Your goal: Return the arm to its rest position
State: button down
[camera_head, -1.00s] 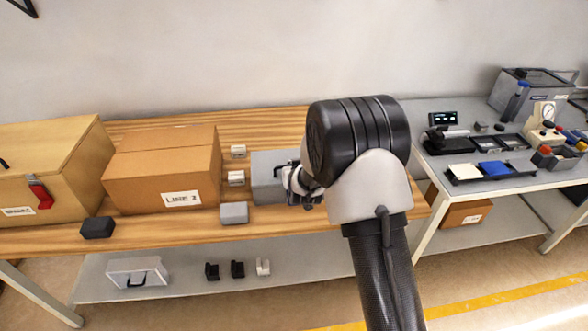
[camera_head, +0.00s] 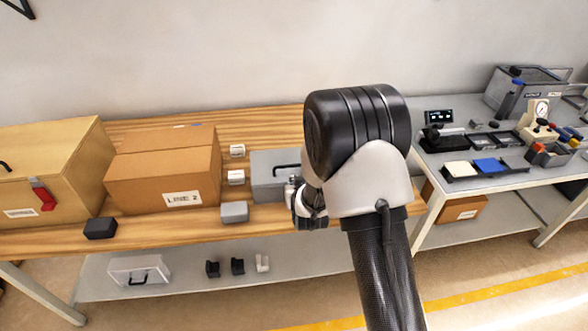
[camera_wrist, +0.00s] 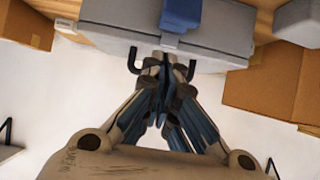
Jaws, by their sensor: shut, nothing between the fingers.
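My arm reaches up from the bottom of the head view, its big black joint in front of the bench's right end. My gripper (camera_head: 293,190) is small and partly hidden beside my arm, at the front right of a grey case with a dark handle (camera_head: 262,182). In the wrist view my gripper (camera_wrist: 165,68) has its fingers together with nothing between them. The grey case (camera_wrist: 110,22) lies beyond the fingertips, with dark handle ends either side of them. I cannot tell whether they touch.
The wooden bench (camera_head: 150,222) carries a cardboard box (camera_head: 165,170), a wooden box (camera_head: 50,180), a black block (camera_head: 100,228) and a grey block (camera_head: 234,212). A lower shelf (camera_head: 190,285) holds small parts. A grey table (camera_head: 470,185) with equipment stands right.

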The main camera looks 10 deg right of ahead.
jog(key=shift+s+f, duration=0.25)
jog(key=shift+s, duration=0.25)
jog(key=s+d+r+g, duration=0.1)
jog(key=s+r+g, duration=0.3)
jog(key=s+r, duration=1.25)
jog(key=s+d+r+g, duration=0.1)
jog(key=s+r, duration=0.2)
jog(key=s, duration=0.8)
jog(key=s+d+r+g, duration=0.1)
jog(key=s+r+g, duration=0.1)
jog(key=s, duration=0.9)
jog(key=shift+s+d+r, duration=0.3)
jog(key=shift+d+r, duration=0.05)
jog(key=shift+r, duration=0.45)
jog(key=shift+w, duration=0.1)
